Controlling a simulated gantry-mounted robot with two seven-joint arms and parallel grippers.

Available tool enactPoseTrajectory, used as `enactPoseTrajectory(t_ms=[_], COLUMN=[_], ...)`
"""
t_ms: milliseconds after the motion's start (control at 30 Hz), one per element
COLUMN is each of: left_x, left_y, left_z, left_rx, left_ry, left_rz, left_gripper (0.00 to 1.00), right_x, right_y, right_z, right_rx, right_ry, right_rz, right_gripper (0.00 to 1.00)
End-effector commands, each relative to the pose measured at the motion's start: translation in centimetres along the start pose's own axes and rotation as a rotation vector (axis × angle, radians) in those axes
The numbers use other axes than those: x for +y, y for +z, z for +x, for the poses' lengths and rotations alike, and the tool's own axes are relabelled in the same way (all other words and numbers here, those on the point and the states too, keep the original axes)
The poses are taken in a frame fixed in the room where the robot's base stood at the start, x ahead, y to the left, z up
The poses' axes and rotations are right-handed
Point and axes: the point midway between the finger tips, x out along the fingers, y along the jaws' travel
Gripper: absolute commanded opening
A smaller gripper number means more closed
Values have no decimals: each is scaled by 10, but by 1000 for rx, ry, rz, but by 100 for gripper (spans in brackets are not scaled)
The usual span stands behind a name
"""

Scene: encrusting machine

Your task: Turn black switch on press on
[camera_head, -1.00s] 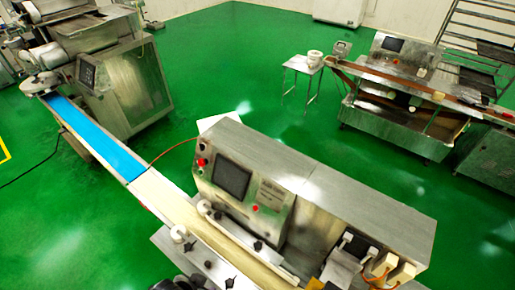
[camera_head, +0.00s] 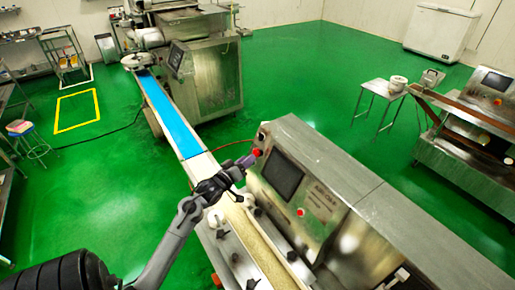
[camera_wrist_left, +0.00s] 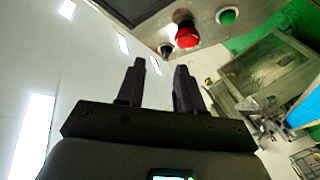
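The press (camera_head: 335,190) is a long steel machine with a dark screen (camera_head: 281,174) on its sloped panel. In the left wrist view, a small black switch (camera_wrist_left: 166,49) sits beside a red button (camera_wrist_left: 187,35), with a green button (camera_wrist_left: 228,16) beyond it. The red button also shows in the head view (camera_head: 256,152); the black switch is not clearly visible there, near my fingers. My left gripper (camera_head: 246,160) is at the panel's left edge. In the wrist view its fingers (camera_wrist_left: 160,68) are apart and empty, pointing toward the switch; contact cannot be told. My right gripper is out of view.
Another steel machine (camera_head: 205,75) stands at the back. A small table (camera_head: 383,91) stands at the right on open green floor.

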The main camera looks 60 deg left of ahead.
Motion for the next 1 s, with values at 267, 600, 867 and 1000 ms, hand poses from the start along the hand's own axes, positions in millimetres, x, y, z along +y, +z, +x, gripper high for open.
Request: enactPoseTrajectory(t_ms=[267, 600, 867, 1000], left_x=[-21, -20, -20, -20], left_y=[-29, -35, -36, -37], left_z=[22, 74, 106, 113], left_rx=[91, 90, 90, 90], left_ry=[17, 16, 15, 15], left_rz=[-66, -63, -63, -62], left_gripper=[36, 36, 36, 36], right_x=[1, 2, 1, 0], right_y=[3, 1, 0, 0], right_z=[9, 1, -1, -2], right_rx=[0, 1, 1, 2], right_ry=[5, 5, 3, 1], right_rz=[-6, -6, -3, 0], right_gripper=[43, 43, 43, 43])
